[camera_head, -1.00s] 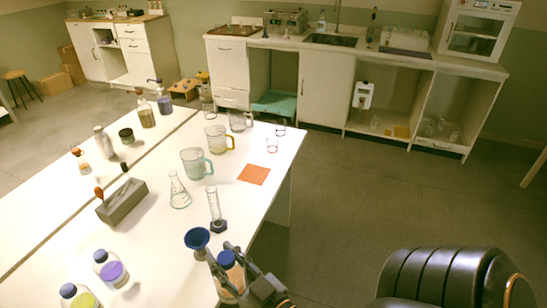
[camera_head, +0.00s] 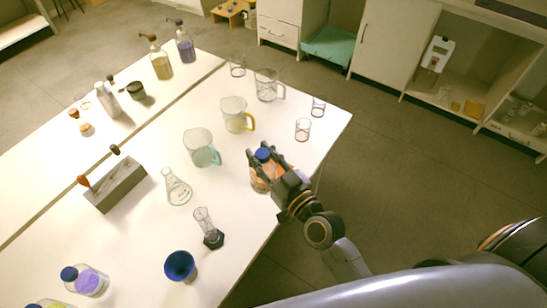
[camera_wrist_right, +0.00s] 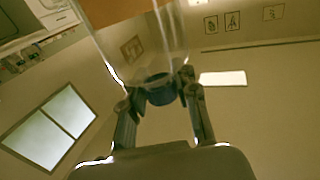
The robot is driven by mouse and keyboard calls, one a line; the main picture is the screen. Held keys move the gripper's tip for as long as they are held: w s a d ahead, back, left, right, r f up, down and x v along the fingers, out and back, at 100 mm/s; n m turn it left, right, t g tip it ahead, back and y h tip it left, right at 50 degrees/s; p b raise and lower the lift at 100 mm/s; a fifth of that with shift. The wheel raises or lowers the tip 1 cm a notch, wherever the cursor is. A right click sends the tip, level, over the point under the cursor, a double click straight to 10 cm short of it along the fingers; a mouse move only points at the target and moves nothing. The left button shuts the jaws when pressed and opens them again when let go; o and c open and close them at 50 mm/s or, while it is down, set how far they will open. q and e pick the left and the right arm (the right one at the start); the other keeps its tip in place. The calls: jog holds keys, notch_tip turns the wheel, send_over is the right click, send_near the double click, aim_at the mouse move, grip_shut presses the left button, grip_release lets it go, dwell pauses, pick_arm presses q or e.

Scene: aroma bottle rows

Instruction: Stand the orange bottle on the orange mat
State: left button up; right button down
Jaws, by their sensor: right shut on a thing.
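The orange bottle (camera_head: 259,184) has a blue cap and orange contents. My right gripper (camera_head: 268,158) is shut on it at the table's right edge area, and the bottle looks roughly upright. In the right wrist view the clear bottle wall and blue cap (camera_wrist_right: 160,90) sit between the fingers (camera_wrist_right: 161,100), with orange at the top. I cannot tell whether the bottle touches the mat. My left gripper is not in view.
A glass pitcher (camera_head: 201,148), an amber-handled pitcher (camera_head: 235,115) and a small beaker (camera_head: 303,129) stand around the gripper. A flask (camera_head: 176,187), a cylinder (camera_head: 207,228) and a blue funnel (camera_head: 180,266) stand to the left and front.

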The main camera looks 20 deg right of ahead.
pick_arm(q)
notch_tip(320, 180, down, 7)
jog(key=b, duration=0.7)
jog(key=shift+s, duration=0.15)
pick_arm(e)
jog(key=w+d+f, duration=0.2)
jog(key=w+f, duration=0.4)
jog(key=w+d+f, duration=0.3)
jog(key=w+f, duration=0.2)
jog(key=f, duration=0.1)
jog(key=shift+w+d+f, duration=0.2)
jog(key=shift+w+d, duration=0.15)
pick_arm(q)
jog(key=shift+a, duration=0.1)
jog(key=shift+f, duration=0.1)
pick_arm(e)
jog(key=shift+f, duration=0.25)
jog(key=c, duration=1)
grip_release()
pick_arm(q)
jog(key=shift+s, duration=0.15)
